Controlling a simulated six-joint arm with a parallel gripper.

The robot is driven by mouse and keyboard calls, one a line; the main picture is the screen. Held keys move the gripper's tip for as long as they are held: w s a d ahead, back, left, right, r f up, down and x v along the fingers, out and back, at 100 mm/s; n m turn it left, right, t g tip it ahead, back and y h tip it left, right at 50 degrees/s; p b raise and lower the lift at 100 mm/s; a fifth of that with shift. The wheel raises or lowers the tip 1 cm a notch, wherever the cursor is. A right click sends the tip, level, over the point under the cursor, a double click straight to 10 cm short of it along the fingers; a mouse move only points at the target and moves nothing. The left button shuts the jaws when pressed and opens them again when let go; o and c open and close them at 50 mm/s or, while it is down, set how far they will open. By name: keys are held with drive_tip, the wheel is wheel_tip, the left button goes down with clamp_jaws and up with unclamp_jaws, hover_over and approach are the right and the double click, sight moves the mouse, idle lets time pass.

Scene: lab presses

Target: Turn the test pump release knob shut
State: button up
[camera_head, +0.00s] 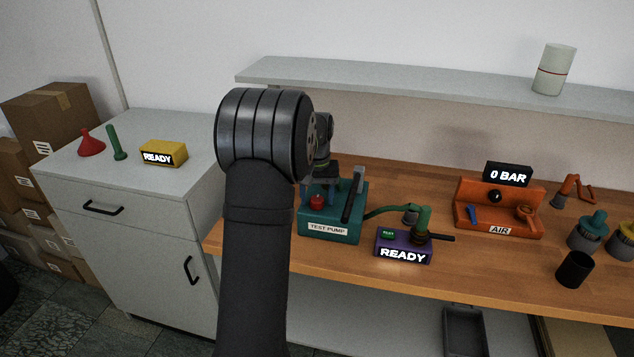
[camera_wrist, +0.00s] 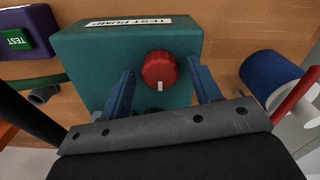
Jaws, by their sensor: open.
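The teal test pump (camera_head: 330,229) stands on the wooden bench, right of my arm in the head view. Its red release knob (camera_head: 317,201) sits on its top, near the left side. In the wrist view the red knob (camera_wrist: 159,70) has a white mark pointing toward my gripper. My gripper (camera_wrist: 160,82) is open, with one blue finger on each side of the knob and a gap on both sides. In the head view my arm hides part of the pump's surroundings.
A purple box reading READY (camera_head: 404,246) stands right of the pump, joined by a green hose. An orange AIR unit (camera_head: 497,212) stands farther right. A blue cylinder (camera_wrist: 270,75) lies right of the pump in the wrist view.

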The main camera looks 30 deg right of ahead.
sight(317, 198)
wheel_tip(317, 198, up, 17)
drive_tip(key=shift+r, duration=0.15)
drive_tip(key=shift+f, duration=0.2)
idle(0.5)
wheel_tip(317, 198, down, 17)
drive_tip(key=shift+f, duration=0.1)
idle(0.5)
